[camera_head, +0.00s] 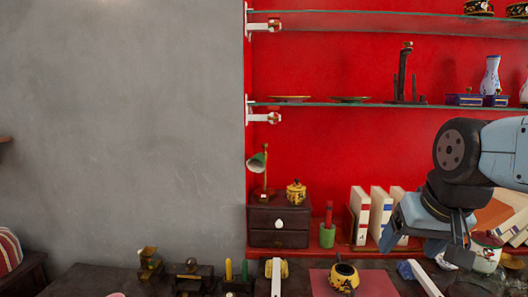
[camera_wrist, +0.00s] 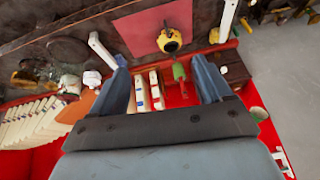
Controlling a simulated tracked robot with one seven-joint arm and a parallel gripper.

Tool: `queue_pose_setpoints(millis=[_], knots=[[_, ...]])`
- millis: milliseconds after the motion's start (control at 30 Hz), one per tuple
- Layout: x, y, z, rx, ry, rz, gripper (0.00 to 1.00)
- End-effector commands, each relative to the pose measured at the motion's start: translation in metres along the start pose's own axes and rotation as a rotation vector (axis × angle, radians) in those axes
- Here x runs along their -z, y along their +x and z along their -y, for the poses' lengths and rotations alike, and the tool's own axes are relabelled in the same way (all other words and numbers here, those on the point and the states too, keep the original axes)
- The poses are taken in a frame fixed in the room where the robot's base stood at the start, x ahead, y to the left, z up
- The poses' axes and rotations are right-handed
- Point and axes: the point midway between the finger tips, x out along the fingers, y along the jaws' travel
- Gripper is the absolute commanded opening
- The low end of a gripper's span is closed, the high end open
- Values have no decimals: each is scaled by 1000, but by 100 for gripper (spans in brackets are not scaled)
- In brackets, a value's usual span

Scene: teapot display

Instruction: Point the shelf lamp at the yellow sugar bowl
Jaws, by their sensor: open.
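The shelf lamp (camera_head: 264,182) stands on a small dark drawer cabinet at the left end of the red shelf. Its green shade (camera_head: 259,160) tilts, with the pale opening facing lower left, away from the bowl. The yellow sugar bowl (camera_head: 296,192), with dark markings and a lid, sits on the same cabinet, just right of the lamp. My gripper (camera_head: 426,250) is open and empty at the right, well apart from both. In the wrist view my gripper (camera_wrist: 164,76) shows its two blue fingers spread. A green piece at that view's right edge may be the lamp shade.
The drawer cabinet (camera_head: 279,224) has a white knob. A green cup (camera_head: 327,235) with a red item and several white books (camera_head: 381,214) stand between cabinet and gripper. A yellow teapot (camera_head: 343,276) sits on a pink mat in front. Glass shelves (camera_head: 340,105) hang above.

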Motion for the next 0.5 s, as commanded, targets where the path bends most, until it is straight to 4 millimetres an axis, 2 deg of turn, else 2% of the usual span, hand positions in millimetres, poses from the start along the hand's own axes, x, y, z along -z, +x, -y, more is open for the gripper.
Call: queue_pose_setpoints(millis=[33,267,500], knots=[[8,3,7,30,44,20,73],[58,14,53,219,338,132,52],[118,29,101,407,654,275,52]])
